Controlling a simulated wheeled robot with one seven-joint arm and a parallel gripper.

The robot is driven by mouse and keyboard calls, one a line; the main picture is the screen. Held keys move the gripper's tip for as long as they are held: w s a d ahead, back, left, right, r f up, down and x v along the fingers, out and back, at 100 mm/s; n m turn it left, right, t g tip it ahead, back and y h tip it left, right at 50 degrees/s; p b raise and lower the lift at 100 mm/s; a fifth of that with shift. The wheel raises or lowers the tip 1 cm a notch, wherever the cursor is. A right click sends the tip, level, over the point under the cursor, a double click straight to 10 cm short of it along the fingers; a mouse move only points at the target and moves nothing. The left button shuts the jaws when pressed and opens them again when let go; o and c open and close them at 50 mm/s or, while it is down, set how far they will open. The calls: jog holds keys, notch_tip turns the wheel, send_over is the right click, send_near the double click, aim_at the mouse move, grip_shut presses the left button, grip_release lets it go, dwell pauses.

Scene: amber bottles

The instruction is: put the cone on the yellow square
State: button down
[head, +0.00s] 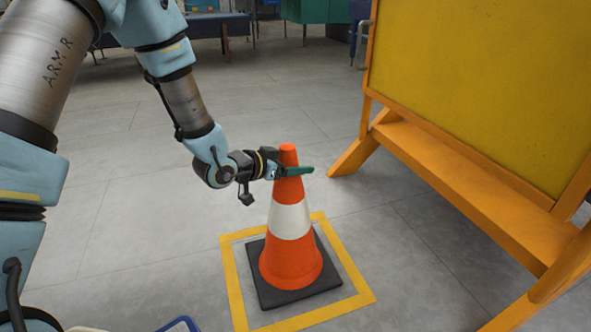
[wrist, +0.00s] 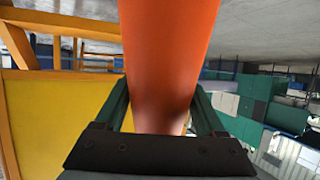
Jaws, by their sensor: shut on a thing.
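The orange cone (head: 291,255) with a white band and a dark square base stands upright in the head view. Its base appears inside the yellow square outline (head: 234,284) on the floor; I cannot tell whether it touches the floor or hangs just above it. My gripper (head: 294,171) is shut on the cone near its top, with green fingers on either side. In the wrist view the cone (wrist: 167,60) fills the middle between the two fingers (wrist: 163,108). The far finger is partly hidden by the cone in the head view.
A yellow board on an orange wooden stand (head: 470,175) is close on the right, with a leg near the square's back right. A blue-edged object (head: 180,325) is cut off at the bottom. Grey floor is clear behind the cone. Tables stand far back.

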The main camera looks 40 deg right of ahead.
grip_release()
jog(key=shift+f, duration=0.1)
dwell(0.3)
